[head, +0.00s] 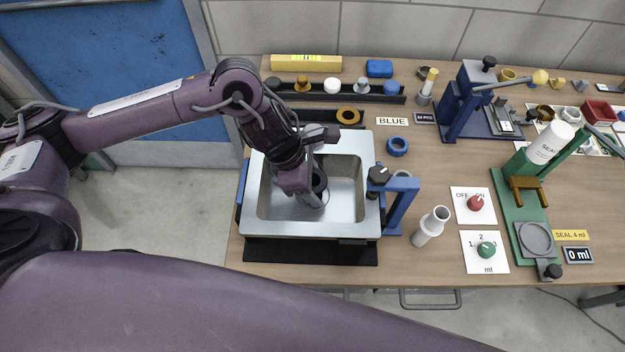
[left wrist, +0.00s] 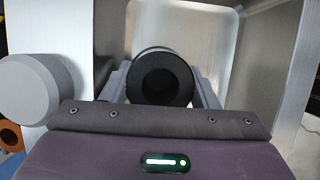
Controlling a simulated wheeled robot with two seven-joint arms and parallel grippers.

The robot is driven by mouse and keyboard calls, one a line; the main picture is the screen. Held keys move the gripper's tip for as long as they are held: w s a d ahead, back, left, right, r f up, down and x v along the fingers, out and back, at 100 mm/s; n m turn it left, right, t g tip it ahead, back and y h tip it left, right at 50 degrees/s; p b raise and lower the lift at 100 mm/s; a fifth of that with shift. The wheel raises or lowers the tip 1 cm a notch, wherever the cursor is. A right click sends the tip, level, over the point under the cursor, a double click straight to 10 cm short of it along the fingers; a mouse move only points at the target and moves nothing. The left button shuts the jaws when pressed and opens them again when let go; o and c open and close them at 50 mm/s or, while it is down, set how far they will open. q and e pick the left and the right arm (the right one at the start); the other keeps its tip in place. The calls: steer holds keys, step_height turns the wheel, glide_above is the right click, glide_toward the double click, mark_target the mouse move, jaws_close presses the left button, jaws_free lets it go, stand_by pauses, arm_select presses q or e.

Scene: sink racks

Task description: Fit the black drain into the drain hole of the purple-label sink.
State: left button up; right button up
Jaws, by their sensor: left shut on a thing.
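The steel sink (head: 350,220) sits in a black base on the wooden table, with its basin open upward. No purple label shows on it. My left gripper (head: 312,198) reaches into the basin from the upper left. It is shut on the black drain (head: 320,182), a dark round piece with a hole through its middle. In the left wrist view the drain (left wrist: 160,77) is between the two grey fingers, with bare basin metal behind it. The drain hole is hidden, so I cannot tell how the drain lies to it. My right gripper is not in view.
A blue clamp (head: 401,200) with a black knob stands at the sink's right edge. A white pipe piece (head: 431,226) stands right of it. A black rack (head: 340,92) with several coloured parts lies behind the sink. A green sealing stand (head: 520,205) is farther right.

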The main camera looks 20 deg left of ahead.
arm_select(q)
steer(key=shift+f+b, duration=0.3)
steer(key=shift+b, duration=0.3)
stand_by(0.7)
steer(key=o, duration=1.1)
steer(key=shift+s+r, duration=0.1)
steer(key=shift+r, duration=0.1)
steer(key=b+v, duration=0.1)
steer(key=v, duration=0.6)
steer(key=shift+a+r, duration=0.15)
steer(key=shift+r, duration=0.1)
